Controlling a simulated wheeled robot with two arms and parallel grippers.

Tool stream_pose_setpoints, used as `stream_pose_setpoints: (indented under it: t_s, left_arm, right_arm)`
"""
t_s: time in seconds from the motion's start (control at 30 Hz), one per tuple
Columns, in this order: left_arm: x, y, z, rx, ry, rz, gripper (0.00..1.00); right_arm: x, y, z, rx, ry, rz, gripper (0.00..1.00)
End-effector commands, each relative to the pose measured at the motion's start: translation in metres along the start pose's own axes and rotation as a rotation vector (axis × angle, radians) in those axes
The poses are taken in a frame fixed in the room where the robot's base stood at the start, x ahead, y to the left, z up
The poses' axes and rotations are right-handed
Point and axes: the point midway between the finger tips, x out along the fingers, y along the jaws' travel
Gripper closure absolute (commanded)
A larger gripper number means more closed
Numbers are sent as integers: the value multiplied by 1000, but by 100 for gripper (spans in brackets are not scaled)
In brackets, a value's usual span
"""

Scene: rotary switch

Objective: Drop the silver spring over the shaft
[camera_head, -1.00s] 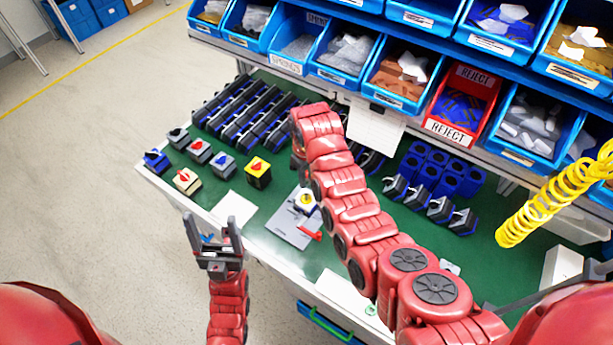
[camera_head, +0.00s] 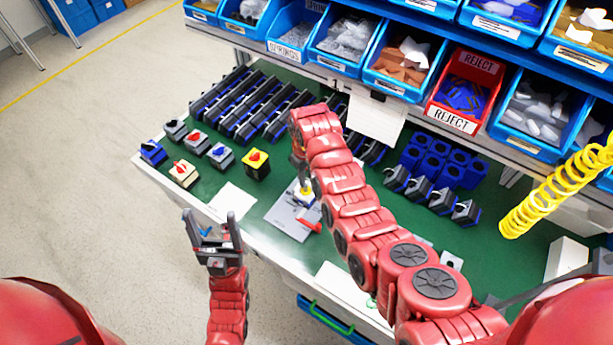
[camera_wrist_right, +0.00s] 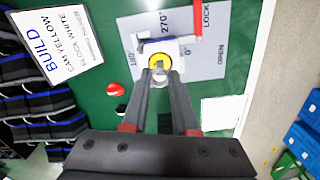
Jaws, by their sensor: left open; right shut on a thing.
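My right gripper (camera_wrist_right: 161,76) is shut on a small grey thing, apparently the silver spring (camera_wrist_right: 162,65), which is mostly hidden between the fingertips. In the right wrist view it lines up with the middle of the yellow cam (camera_wrist_right: 153,61) on a white block (camera_wrist_right: 178,47). The shaft cannot be made out, nor whether the spring touches it. The block sits on a grey fixture plate (camera_wrist_right: 222,62) with angle marks and a red lock lever (camera_wrist_right: 198,18). In the head view my right gripper (camera_head: 302,184) points down over the fixture. My left gripper (camera_head: 210,222) is open and empty, off the table's front edge.
A build card (camera_wrist_right: 55,42) reads cam yellow, block white. A red knob (camera_wrist_right: 115,89) lies on the green mat beside the fixture. Several finished switches (camera_head: 220,155) stand at left. Blue bins, one labelled springs (camera_head: 287,50), hang behind. A yellow coiled hose (camera_head: 550,195) hangs at right.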

Motion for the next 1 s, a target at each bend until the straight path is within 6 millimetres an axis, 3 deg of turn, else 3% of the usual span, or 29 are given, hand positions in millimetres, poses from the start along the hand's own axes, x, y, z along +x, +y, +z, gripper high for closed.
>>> stream_pose_setpoints:
  t_s: [0.93, 0.97, 1.0]
  left_arm:
    - [-15, 1, 2, 0, 0, 0, 25]
    - [-14, 1, 2, 0, 0, 0, 25]
    - [-14, 1, 2, 0, 0, 0, 25]
  right_arm:
    - [24, 0, 0, 0, 1, 0, 100]
    - [23, 0, 0, 0, 1, 0, 68]
    - [22, 0, 0, 0, 1, 0, 60]
